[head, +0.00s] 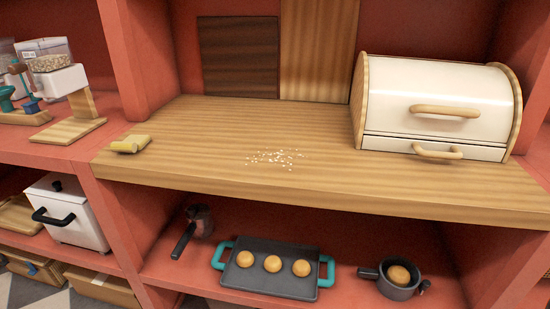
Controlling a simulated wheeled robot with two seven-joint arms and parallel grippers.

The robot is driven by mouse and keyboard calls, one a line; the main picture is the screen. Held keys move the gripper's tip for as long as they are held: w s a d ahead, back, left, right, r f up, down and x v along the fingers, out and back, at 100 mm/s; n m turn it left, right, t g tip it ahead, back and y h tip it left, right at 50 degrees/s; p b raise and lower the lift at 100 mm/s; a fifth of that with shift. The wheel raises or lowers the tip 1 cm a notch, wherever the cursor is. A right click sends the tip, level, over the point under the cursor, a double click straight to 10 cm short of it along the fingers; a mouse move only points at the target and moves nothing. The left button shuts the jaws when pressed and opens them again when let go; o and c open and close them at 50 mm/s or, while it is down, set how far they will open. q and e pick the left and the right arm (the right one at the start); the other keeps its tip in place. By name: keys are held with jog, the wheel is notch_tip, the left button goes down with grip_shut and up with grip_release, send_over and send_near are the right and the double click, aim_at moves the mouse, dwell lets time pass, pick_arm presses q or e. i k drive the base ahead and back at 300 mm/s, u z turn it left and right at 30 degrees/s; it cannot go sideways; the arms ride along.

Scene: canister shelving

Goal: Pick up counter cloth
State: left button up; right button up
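A small folded yellow cloth (131,144) lies near the front left corner of the wooden counter (240,180), close to the left upright. Its left front end is a brighter yellow than the rest. White crumbs (274,157) are scattered on the counter to the right of the cloth, near the middle. Neither of my grippers is in the head view, and nothing is touching the cloth.
A cream bread box (437,95) with wooden handles stands on the counter's right. Two boards (239,58) lean at the back. Below are a tray (270,286) with buns, a pan (390,288) and a dark-handled pot (199,222). A dispenser (55,78) stands left.

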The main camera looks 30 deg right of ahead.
aim_at(132, 143)
jog(key=k, duration=0.6)
jog(key=u, duration=0.95)
jog(key=i, duration=0.85)
jog(key=u, duration=0.4)
jog(key=i, duration=0.8)
jog(key=z, duration=0.5)
